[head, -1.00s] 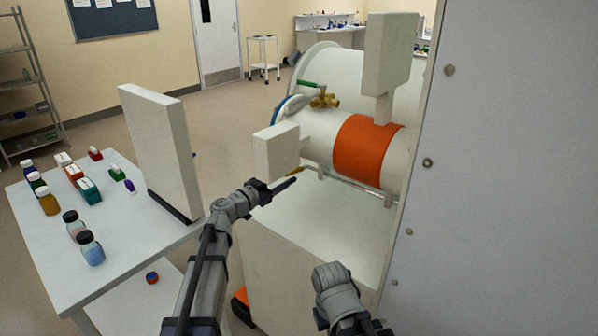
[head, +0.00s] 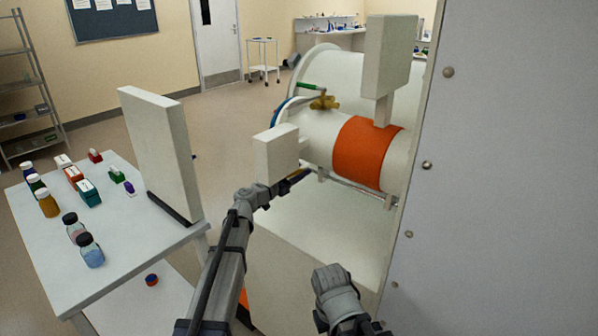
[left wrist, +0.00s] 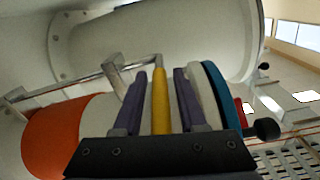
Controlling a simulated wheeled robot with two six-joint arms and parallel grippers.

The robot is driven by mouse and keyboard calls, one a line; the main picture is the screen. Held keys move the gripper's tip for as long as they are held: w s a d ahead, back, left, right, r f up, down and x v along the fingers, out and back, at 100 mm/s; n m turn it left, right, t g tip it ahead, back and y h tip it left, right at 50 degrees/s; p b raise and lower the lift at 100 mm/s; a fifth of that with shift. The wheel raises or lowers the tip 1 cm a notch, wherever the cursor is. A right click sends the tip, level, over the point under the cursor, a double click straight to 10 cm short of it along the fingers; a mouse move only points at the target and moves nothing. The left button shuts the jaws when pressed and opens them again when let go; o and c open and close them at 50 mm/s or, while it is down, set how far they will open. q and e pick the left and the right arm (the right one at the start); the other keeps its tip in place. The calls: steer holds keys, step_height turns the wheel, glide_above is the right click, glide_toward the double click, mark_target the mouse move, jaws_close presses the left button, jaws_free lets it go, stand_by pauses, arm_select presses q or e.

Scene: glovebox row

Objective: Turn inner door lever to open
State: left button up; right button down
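A yellow lever (left wrist: 160,95) with a metal end stands between the two purple fingers of my left gripper (left wrist: 161,75) in the left wrist view. The fingers are open, one on each side of the lever, with a small gap showing on both sides. In the head view my left gripper (head: 295,181) is beside the cylindrical chamber (head: 317,135), under a pale box-shaped block, and the lever is mostly hidden there. My right arm shows at the bottom of the head view, but its gripper fingers do not show.
The chamber carries an orange band (head: 366,151) and a brass valve with a green handle (head: 323,101). A metal rod (left wrist: 65,91) runs near the lever. A large grey panel (head: 510,170) fills the right. A table (head: 130,235) with bottles and boxes stands left.

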arm_select(q)
jaws_close()
stand_by(1.1)
